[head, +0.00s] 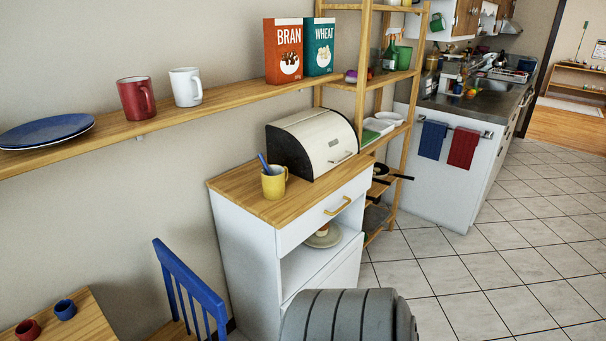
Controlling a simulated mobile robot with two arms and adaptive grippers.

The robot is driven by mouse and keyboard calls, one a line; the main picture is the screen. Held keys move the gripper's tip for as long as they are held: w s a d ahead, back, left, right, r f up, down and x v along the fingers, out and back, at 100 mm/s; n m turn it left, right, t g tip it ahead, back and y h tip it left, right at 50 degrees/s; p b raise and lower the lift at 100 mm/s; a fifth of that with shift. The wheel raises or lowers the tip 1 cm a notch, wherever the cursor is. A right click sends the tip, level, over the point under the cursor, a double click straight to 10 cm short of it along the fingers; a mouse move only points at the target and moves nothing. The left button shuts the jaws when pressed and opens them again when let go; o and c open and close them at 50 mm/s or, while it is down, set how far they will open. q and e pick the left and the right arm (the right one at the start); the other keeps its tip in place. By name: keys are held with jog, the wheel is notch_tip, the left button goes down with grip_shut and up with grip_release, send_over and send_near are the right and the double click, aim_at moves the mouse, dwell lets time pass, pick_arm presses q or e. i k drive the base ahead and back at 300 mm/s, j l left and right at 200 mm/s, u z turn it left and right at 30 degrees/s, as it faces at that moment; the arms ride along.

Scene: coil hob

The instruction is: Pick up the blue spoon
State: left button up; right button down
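A blue handle (264,163), which looks like the blue spoon, sticks up out of a yellow mug (273,184). It leans to the left, and its lower end is hidden inside the mug. The mug stands on the wooden top of a white cabinet (252,205), near its left part. Neither of my grippers is in view.
A cream bread box (325,142) stands right behind the mug. A wall shelf (140,126) above holds a red mug (136,98), a white mug (186,87) and a blue plate (45,130). A blue chair (190,285) stands front left. Floor at right is clear.

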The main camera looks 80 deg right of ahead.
aim_at(260, 157)
jog(key=l+z, duration=0.1)
jog(key=z, duration=2.1)
